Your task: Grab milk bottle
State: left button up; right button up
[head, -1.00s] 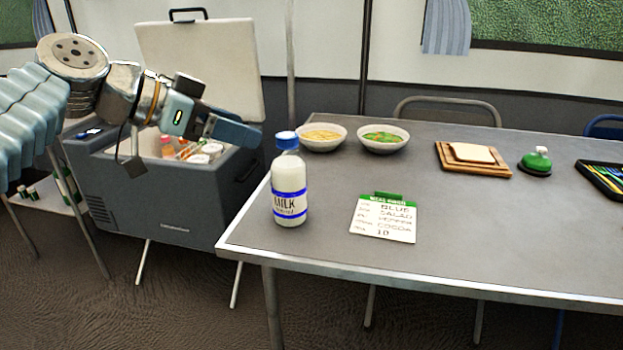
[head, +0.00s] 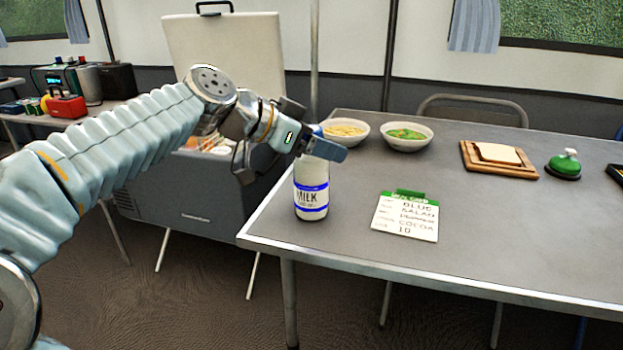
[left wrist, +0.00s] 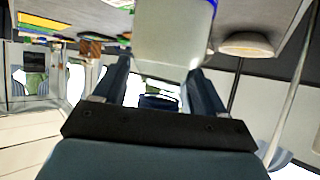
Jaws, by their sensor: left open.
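The milk bottle (head: 311,193) stands upright near the table's left edge, white with blue bands and a blue cap. My left gripper (head: 326,148) is at the top of the bottle, its near finger covering the neck and part of the cap in the head view. In the left wrist view the picture is turned over. The bottle's white body (left wrist: 172,40) and blue cap (left wrist: 158,102) show between the two spread fingers of the left gripper (left wrist: 165,75). The jaws are open around the bottle's upper part; I cannot tell whether they touch it. My right gripper is not in view.
A menu card (head: 406,216) lies right of the bottle. Two bowls, one of yellowish food (head: 345,132) and one of salad (head: 407,137), stand behind it. An open cooler (head: 205,187) stands left of the table.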

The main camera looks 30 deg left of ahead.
pick_arm(q)
jog(key=shift+c, duration=0.5)
grip_shut()
